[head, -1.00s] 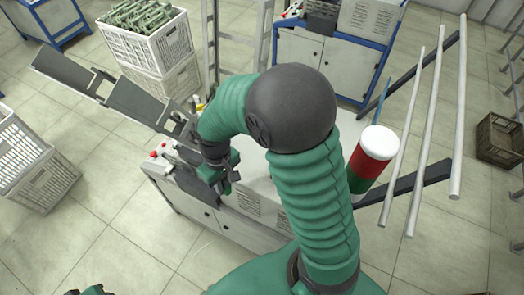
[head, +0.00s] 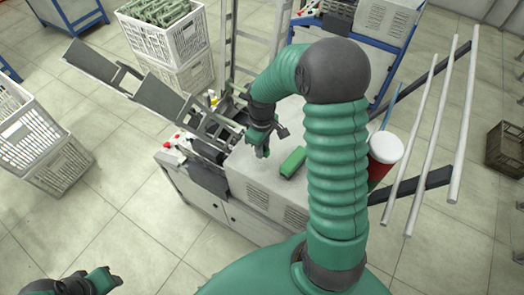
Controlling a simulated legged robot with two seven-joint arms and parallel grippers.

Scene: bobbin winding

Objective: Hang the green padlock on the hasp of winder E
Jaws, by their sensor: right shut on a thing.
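My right gripper (head: 263,150) is above the light grey top of the winder (head: 240,185), left of a green box-shaped thing. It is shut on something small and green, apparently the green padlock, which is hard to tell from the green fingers. I cannot make out a hasp or the letter on the winder. My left gripper (head: 108,280) is low at the left edge of the picture, away from the winder. Its fingers are too cut off and small to tell open from shut.
The green box-shaped thing (head: 292,162) lies on the winder top. Red buttons (head: 170,143) and a slanted grey chute (head: 160,98) are at its left. White crates (head: 168,45) stand behind. A red-green cylinder with white cap (head: 386,148) and white rods (head: 462,120) are at right.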

